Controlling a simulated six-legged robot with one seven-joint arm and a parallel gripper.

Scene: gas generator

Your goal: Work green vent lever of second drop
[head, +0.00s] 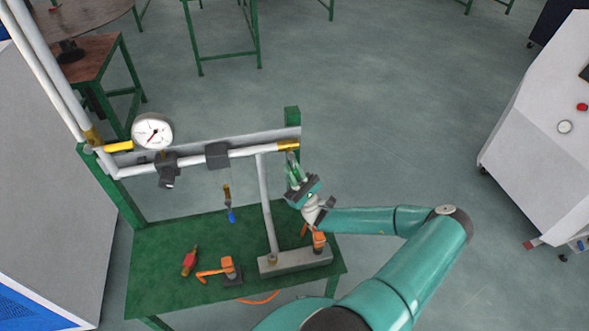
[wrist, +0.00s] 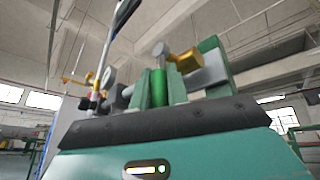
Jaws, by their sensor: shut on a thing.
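My gripper (head: 293,174) is at the right end of the horizontal white pipe (head: 190,159), just below its brass end fitting (head: 288,145). In the wrist view, my gripper (wrist: 158,90) has its two teal fingers upright, closed on the green lever (wrist: 158,86), which shows as a green cylinder between them. The brass fitting (wrist: 184,61) is just beyond the fingers, to the right. In the head view the fingers largely hide the lever, so its angle cannot be told.
A round gauge (head: 154,131) and a yellow lever (head: 118,147) are at the pipe's left. The green table (head: 160,285) carries orange-handled valves (head: 228,268), a red item (head: 189,262) and a grey block (head: 295,262). A blue-tipped piece (head: 230,214) hangs mid-pipe.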

